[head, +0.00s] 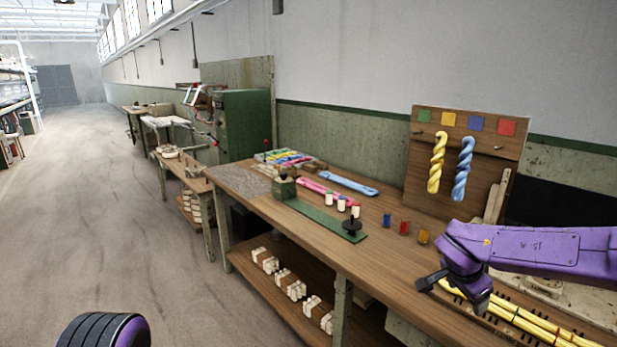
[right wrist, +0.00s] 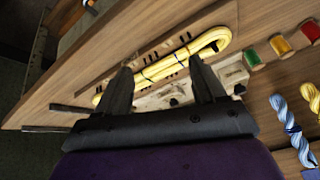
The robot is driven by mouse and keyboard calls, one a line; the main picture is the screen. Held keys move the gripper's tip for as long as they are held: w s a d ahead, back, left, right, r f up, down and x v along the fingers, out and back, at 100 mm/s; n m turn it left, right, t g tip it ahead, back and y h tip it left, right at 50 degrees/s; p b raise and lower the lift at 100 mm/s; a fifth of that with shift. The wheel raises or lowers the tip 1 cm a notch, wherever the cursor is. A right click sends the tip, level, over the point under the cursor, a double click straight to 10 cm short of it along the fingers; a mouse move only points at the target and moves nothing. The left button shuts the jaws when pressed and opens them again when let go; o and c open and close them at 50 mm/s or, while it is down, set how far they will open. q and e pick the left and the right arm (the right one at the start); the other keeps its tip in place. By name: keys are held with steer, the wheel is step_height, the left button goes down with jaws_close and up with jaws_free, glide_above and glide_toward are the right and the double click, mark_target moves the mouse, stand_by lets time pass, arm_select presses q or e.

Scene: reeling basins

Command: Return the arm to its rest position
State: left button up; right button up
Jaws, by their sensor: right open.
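My right arm comes in from the right in the head view, purple with a dark gripper (head: 452,292) hanging over the right end of the wooden workbench (head: 290,222). In the right wrist view the two dark fingers of this gripper (right wrist: 160,68) are spread apart with nothing clearly held between them. A yellow skein with dark ties (right wrist: 165,66) lies beyond the fingertips on a pegged strip. Yellow skeins (head: 535,322) also show under and right of the gripper in the head view. My left gripper is out of view.
An upright board (head: 466,150) carries hanging yellow (head: 437,162) and blue (head: 462,168) twisted skeins. Small blue, red and orange pieces (head: 404,228) stand left of the gripper. Open floor (head: 110,200) lies left of the bench.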

steer(key=s+a+f+n+t+h, duration=0.1)
steer(key=s+f+t, duration=0.1)
steer(key=s+f, duration=0.7)
steer(key=s+a+f+n+t, duration=0.15)
steer(key=s+f, duration=0.25)
steer(key=f, duration=0.9)
steer(key=s+a+f+n+g+y, duration=0.1)
steer(key=s+f, duration=0.4)
steer(key=s, duration=0.6)
steer(key=s+a+f+n+g+y, duration=0.1)
steer(key=s+f+n, duration=0.3)
steer(key=s, duration=0.8)
steer(key=shift+f+g, duration=0.6)
steer(key=shift+g, duration=0.15)
steer(key=shift+s, duration=0.1)
